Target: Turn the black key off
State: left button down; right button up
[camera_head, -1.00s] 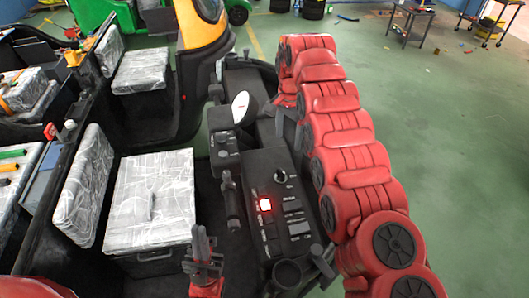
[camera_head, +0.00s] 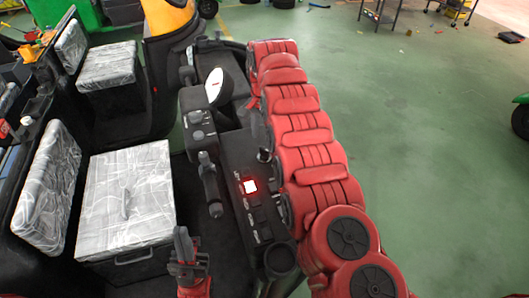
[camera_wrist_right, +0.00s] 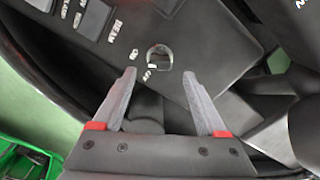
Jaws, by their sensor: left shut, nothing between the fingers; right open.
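The black key sits in a round switch (camera_head: 264,155) on the black console (camera_head: 236,150), beside my red right arm in the head view. The same switch (camera_wrist_right: 159,57) shows in the right wrist view as a metal-rimmed circle with a dark middle; the key's exact angle is hard to tell. My right gripper (camera_wrist_right: 159,74) is open, its two grey fingers pointing toward the switch, one on each side of it in the picture, with nothing held. The arm hides this gripper in the head view. My left gripper (camera_head: 182,240) is shut and empty, left of the console's near end.
A dark lever (camera_head: 209,180) stands left of the console. A plastic-wrapped seat (camera_head: 125,200) is further left. Open green floor lies right of my right arm.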

aim_at(264, 148)
jog(key=shift+f+p, duration=0.7)
jog(key=shift+f, duration=1.85)
grip_shut()
